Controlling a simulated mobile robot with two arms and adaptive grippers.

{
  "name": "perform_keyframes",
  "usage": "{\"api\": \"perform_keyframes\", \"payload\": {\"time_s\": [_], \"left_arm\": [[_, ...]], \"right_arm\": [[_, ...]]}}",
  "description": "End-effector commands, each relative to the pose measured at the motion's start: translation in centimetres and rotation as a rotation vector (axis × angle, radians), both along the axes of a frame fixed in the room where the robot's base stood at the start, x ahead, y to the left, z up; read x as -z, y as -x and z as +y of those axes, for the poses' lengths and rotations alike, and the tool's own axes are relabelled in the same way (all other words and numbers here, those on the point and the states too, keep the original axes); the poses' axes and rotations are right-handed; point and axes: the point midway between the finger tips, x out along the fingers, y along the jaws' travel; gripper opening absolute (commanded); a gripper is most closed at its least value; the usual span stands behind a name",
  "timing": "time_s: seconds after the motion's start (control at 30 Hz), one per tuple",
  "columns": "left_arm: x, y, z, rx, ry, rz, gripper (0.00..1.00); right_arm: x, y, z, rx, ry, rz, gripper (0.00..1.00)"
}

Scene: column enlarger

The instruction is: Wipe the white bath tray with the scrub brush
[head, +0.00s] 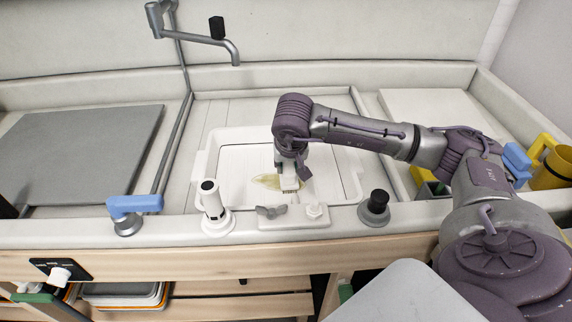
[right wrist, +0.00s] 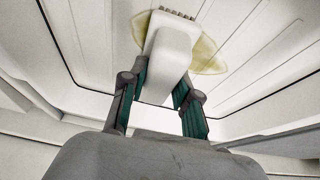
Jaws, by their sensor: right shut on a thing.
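The white bath tray (head: 232,163) sits in the middle of the sink basin, with a yellowish translucent stain (head: 264,181) on its floor. My right gripper (head: 289,176) is over the tray and is shut on the scrub brush (head: 288,184), a white block with small bristles at its far end. In the right wrist view, the brush (right wrist: 168,58) sticks out between the two fingers (right wrist: 158,97) and overlaps the stain (right wrist: 207,56). Whether the bristles touch the tray floor I cannot tell. My left gripper is out of view.
A blue-handled lever (head: 134,205) stands left. A grey slab (head: 80,150) lies far left. A yellow mug (head: 553,168) stands at right.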

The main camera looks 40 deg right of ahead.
Motion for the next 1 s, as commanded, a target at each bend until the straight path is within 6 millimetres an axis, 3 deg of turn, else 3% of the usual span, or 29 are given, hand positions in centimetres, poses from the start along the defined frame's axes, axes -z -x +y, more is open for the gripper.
{"api": "perform_keyframes", "payload": {"time_s": [0.17,0.63,1.0], "left_arm": [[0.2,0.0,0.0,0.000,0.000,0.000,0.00],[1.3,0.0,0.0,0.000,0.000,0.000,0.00],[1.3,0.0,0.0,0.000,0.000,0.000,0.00]], "right_arm": [[0.2,0.3,-0.5,0.001,0.001,0.003,0.03],[0.2,2.5,-4.0,0.002,0.001,0.004,0.03],[0.1,2.8,-4.5,0.001,0.000,0.004,0.03]]}}
